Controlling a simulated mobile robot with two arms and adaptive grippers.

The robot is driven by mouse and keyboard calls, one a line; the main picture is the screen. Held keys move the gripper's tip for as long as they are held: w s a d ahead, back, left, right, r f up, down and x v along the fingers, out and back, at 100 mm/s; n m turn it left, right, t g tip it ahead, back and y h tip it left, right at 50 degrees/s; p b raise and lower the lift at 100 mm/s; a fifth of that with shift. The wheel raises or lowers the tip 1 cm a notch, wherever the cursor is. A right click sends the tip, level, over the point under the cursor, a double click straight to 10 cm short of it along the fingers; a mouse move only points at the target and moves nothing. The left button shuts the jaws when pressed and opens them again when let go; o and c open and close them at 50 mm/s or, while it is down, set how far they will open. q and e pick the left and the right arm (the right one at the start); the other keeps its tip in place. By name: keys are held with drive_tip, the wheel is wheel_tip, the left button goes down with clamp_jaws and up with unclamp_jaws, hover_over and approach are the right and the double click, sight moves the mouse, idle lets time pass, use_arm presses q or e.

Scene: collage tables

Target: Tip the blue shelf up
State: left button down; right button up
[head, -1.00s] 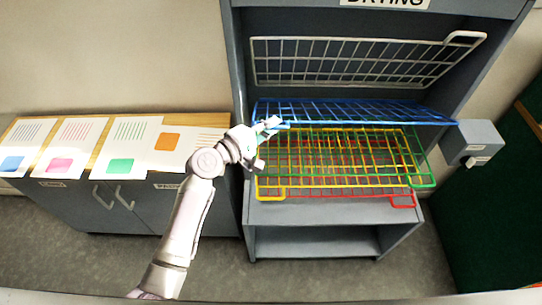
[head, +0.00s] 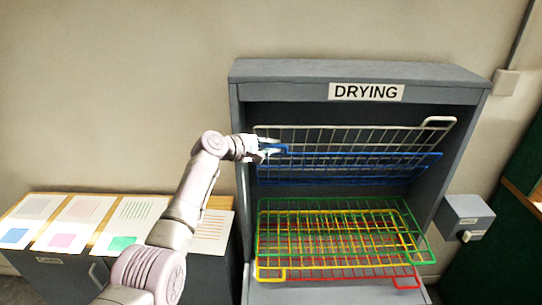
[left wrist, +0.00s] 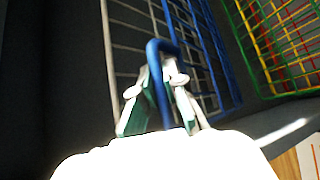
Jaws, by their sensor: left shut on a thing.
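The blue wire shelf (head: 402,155) stands tilted steeply up inside the drying rack, its front edge raised close to the white shelf. My left gripper (head: 268,148) is at its front left corner. In the left wrist view the fingers (left wrist: 160,88) are shut on the looped blue handle (left wrist: 164,45). The grid of the blue shelf (left wrist: 206,60) runs away behind the handle. My right gripper is in neither view.
The white shelf (head: 440,122) is tipped up behind the blue one. The green (head: 330,200), yellow and red shelves lie lowered below. A grey box (head: 464,212) sits to the rack's right. Prints lie on the cabinet at left.

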use_arm(q)
drive_tip(key=shift+w+r, duration=0.25)
drive_tip(key=shift+w, duration=0.15)
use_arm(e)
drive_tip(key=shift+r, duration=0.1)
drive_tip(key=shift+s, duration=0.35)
use_arm(q)
drive_tip(key=c, duration=1.2)
unclamp_jaws()
drive_tip(key=shift+s, duration=0.1)
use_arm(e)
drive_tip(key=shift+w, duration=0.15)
